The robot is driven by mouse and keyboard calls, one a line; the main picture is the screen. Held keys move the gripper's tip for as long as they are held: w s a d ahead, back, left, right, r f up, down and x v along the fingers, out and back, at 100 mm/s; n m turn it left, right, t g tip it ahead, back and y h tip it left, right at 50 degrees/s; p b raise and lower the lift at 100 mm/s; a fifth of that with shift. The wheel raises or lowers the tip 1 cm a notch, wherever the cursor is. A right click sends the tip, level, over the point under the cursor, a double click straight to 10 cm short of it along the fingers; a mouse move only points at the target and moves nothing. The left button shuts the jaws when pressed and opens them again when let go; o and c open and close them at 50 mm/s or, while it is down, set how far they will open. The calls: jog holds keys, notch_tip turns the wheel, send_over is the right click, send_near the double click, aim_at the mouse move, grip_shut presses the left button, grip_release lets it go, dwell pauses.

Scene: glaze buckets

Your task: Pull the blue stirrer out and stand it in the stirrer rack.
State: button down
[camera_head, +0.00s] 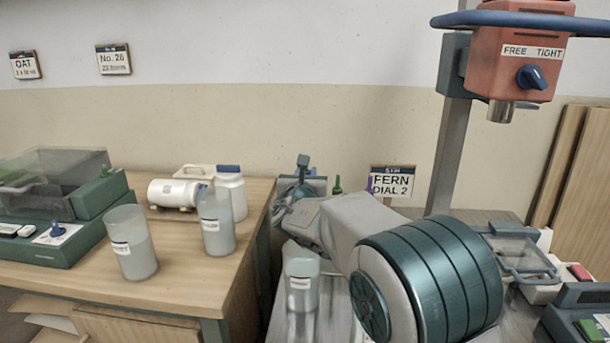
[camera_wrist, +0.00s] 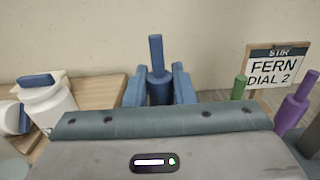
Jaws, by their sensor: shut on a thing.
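The blue stirrer (camera_wrist: 156,60) stands upright in the wrist view, with a thin top and a thicker body between my fingers. My gripper (camera_wrist: 160,90) is shut on it. In the head view my gripper (camera_head: 303,185) is beyond the right edge of the wooden table, with the blue stirrer's top (camera_head: 303,160) above it. The stirrer's lower end is hidden in both views. A green stirrer (camera_head: 337,184) and a purple stirrer (camera_head: 370,184) stand to the right; the wrist view also shows the green one (camera_wrist: 239,87) and purple one (camera_wrist: 294,108). I cannot make out the rack.
A sign reading FERN DIAL 2 (camera_head: 393,181) stands behind the stirrers. A grey-filled clear bucket (camera_head: 301,284) is below my arm. Two more buckets (camera_head: 131,243) (camera_head: 217,225) and a blue-lidded white jar (camera_head: 232,192) stand on the wooden table (camera_head: 180,285). A red mixer head (camera_head: 515,55) overhangs the right.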

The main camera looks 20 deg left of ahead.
jog(key=shift+f+b, duration=1.75)
jog(key=shift+f, duration=0.15)
jog(key=shift+b, duration=0.55)
dwell(0.5)
jog(key=shift+f+b, duration=0.25)
jog(key=shift+b, duration=0.15)
dwell(0.6)
dwell(0.5)
jog(key=c, duration=1.1)
grip_release()
jog(key=shift+o, duration=0.5)
